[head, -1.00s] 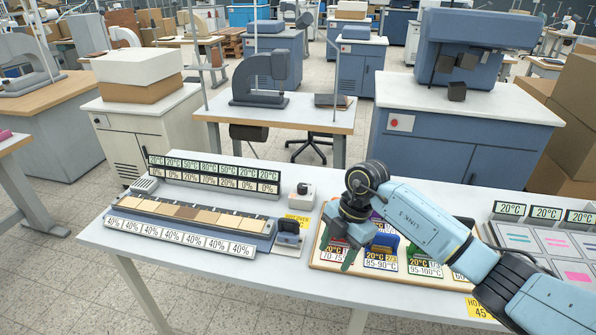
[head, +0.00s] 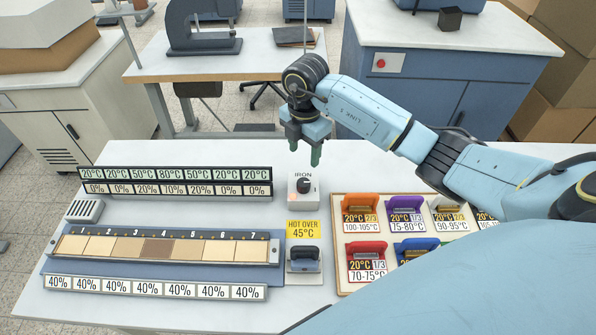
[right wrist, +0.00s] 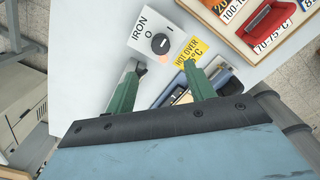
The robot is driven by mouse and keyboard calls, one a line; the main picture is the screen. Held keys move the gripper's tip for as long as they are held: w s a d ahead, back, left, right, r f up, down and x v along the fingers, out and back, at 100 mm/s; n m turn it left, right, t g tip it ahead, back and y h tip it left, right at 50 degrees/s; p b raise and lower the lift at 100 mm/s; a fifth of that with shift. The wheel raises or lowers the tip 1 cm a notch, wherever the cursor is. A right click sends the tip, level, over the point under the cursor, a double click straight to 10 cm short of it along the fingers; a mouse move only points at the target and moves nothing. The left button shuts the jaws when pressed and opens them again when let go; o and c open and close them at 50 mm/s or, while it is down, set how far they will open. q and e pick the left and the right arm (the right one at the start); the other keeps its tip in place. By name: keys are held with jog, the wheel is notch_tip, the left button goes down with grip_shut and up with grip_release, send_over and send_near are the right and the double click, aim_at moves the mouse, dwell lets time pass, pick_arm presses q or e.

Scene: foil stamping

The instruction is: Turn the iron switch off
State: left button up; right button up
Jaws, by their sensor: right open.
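The iron switch (head: 303,187) is a small white box labelled IRON with a round black knob, standing on the white table. In the right wrist view the switch (right wrist: 150,42) shows O and I marks beside the knob; I cannot tell surely which mark the knob points to. My right gripper (head: 304,150) is open and empty, fingers pointing down, just behind and above the switch in the head view. In the right wrist view its green fingertips (right wrist: 165,70) are spread apart, with the knob beyond them, not between them. My left gripper is not in view.
A yellow HOT OVER 45°C label (head: 303,229) lies in front of the switch, and a dark-handled iron (head: 304,259) sits nearer. A strip holder with tan swatches (head: 160,248) is left. A rack of coloured handled tools (head: 337,240) is right, under my right arm.

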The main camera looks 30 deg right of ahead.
send_over(304, 182)
jog(key=f, duration=0.5)
jog(key=shift+s+a+f, duration=0.1)
jog(key=shift+s+f, duration=0.1)
jog(key=shift+f, duration=0.2)
notch_tip(304, 182, down, 4)
jog(key=shift+w+f, duration=0.1)
jog(key=shift+w, duration=0.05)
jog(key=shift+f, duration=0.7)
jog(key=shift+c, duration=0.3)
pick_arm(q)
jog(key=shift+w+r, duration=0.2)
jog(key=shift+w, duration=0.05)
pick_arm(e)
jog(key=c, duration=0.9)
